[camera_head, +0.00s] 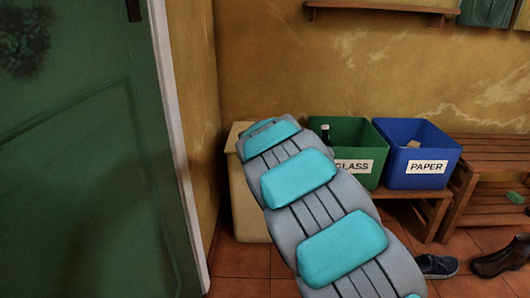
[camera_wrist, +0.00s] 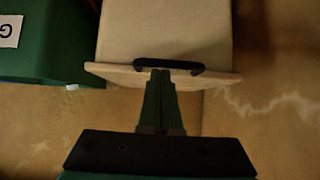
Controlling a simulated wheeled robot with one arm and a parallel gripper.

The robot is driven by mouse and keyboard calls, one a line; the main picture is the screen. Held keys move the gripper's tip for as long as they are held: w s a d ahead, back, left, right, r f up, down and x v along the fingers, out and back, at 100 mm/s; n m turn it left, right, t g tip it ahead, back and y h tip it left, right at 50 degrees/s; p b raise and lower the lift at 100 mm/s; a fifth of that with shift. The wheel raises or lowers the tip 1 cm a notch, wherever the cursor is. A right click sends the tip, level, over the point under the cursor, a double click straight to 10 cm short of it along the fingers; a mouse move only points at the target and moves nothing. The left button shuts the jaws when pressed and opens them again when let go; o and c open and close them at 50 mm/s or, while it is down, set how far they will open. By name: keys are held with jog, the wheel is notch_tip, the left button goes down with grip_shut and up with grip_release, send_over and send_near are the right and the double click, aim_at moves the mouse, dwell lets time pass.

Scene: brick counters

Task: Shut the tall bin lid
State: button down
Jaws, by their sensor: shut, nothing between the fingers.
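The tall cream bin (camera_head: 250,205) stands in the corner by the green door, largely hidden behind my grey and teal arm. The wrist view is upside down and shows its pale front (camera_wrist: 165,28) and the lid (camera_wrist: 112,70), a thin slab seen nearly edge-on. The lid looks about level across the top of the body; I cannot tell whether a small gap is left. A black handle (camera_wrist: 165,65) sits on the lid's front edge. My gripper (camera_wrist: 160,74) is shut and empty, its tips right at the handle; touching or just short of it, I cannot tell.
A green GLASS bin (camera_head: 376,150) with a bottle and a blue PAPER bin (camera_head: 392,135) stand on a wooden bench (camera_head: 428,203) beside the tall bin. Shoes (camera_head: 437,266) lie on the tiled floor. The green door (camera_head: 80,170) bounds the left.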

jog(key=shift+g, duration=0.5)
jog(key=f, duration=0.3)
jog(key=s+d+f, duration=0.1)
jog(key=shift+f, duration=0.25)
jog(key=shift+r, duration=0.1)
notch_tip(320, 180, up, 6)
jog(key=w+a+p, duration=0.1)
jog(key=s+f+p, duration=0.1)
jog(key=s+f, duration=0.1)
jog(key=s, duration=0.6)
jog(key=s+d+r+m+g+h+p, duration=0.1)
jog(key=s+d+r+g+p, duration=0.15)
jog(key=s+d, duration=0.6)
jog(key=s+d+r+g+h+p, duration=0.15)
jog(key=s+d+p, duration=0.3)
jog(key=s, duration=0.65)
jog(key=s+r+g+y+p, duration=0.1)
jog(key=s+r+g+p, duration=0.1)
jog(key=s, duration=1.4)
jog(key=s+d+r+n+g+y+p, duration=0.1)
jog(key=s+g, duration=0.4)
jog(key=s, duration=1)
jog(key=shift+s+d+r+g+y+p, duration=0.25)
jog(key=shift+s+r+g+y+p, duration=0.1)
jog(key=shift+r+p, duration=0.5)
